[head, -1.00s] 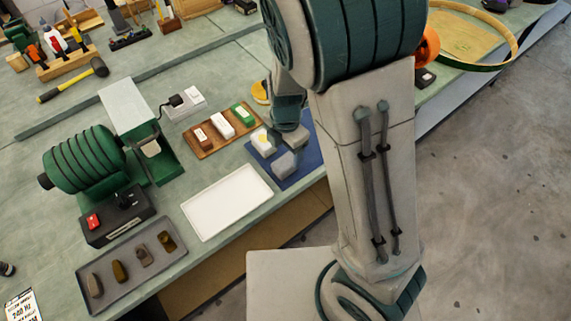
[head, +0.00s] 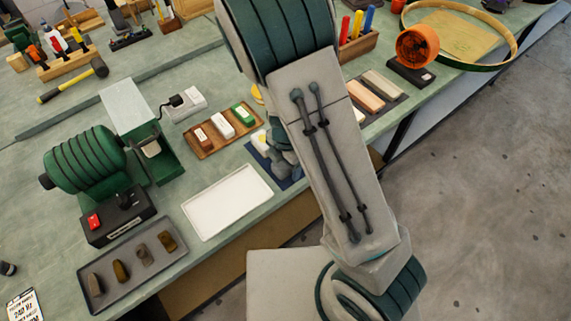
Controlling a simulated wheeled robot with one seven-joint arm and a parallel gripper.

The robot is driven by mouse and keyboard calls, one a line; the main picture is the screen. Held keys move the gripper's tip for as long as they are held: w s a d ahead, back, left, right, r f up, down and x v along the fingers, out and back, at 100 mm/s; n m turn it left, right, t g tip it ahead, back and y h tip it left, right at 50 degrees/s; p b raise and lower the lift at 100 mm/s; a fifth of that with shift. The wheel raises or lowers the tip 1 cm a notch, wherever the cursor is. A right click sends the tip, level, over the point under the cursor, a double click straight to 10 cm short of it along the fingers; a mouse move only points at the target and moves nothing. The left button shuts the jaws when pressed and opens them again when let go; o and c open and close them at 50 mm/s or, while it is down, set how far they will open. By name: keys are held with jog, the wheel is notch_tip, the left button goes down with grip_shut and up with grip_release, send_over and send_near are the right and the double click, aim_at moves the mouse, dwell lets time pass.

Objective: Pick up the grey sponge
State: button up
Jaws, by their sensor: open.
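The blue mat (head: 254,153) lies at the bench's front edge, partly covered by my arm. A small grey block, which looks like the grey sponge (head: 288,173), is on it near the front edge. It is partly hidden and hard to tell from my grey gripper parts. My gripper (head: 272,158) is low over the mat, right at or beside the sponge, open. I cannot tell whether its fingers touch the sponge. A pale block with yellow (head: 260,138) shows at the mat's back left.
A wooden tray (head: 203,150) with brown, white and green blocks stands behind left. An empty white tray (head: 227,201) lies left of the mat. A green machine (head: 88,160) and a grey tray (head: 132,284) of dark pieces are farther left.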

jog(key=c, duration=1)
jog(key=shift+o, duration=0.2)
jog(key=shift+r, duration=0.15)
